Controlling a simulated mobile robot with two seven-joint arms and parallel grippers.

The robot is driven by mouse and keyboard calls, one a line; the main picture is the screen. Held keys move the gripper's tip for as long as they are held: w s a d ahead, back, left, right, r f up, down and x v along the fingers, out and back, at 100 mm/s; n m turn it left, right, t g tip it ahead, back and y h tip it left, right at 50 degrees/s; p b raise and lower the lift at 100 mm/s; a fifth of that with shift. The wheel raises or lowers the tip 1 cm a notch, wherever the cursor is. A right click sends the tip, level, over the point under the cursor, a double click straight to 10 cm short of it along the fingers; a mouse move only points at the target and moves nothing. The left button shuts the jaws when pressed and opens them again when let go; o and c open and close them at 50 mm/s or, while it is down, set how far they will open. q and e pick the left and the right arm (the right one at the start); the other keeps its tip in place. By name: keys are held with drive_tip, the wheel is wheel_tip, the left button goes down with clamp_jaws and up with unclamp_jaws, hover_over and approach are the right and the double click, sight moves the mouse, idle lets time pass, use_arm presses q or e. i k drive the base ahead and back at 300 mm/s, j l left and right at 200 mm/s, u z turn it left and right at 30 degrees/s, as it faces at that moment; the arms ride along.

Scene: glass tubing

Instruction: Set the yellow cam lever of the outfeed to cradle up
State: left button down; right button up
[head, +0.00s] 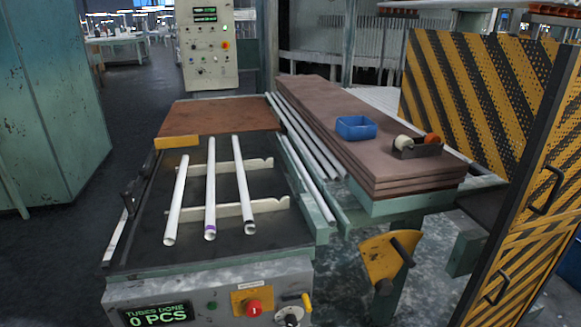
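A small yellow lever (304,301) sticks out at the right end of the outfeed's front panel (200,285), beside a round dark knob (289,317). It appears to point up and to the right; its exact setting is too small to read. Two pale notched cradle bars (268,205) lie across the dark outfeed bed (225,246). Three white tubes (176,200) (210,195) (244,190) lie lengthwise over them. I cannot tell whether the bars are raised. Neither of my grippers is in view.
A red button on a yellow plate (252,303) and a green "0 PCS" display (158,314) share the panel. A yellow plate with a black handle (388,258) stands right of the bed. A blue bin (356,128) sits on brown boards (420,180). A striped guard (490,95) stands right.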

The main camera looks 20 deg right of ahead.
sight(383, 255)
drive_tip(key=z, duration=1.2)
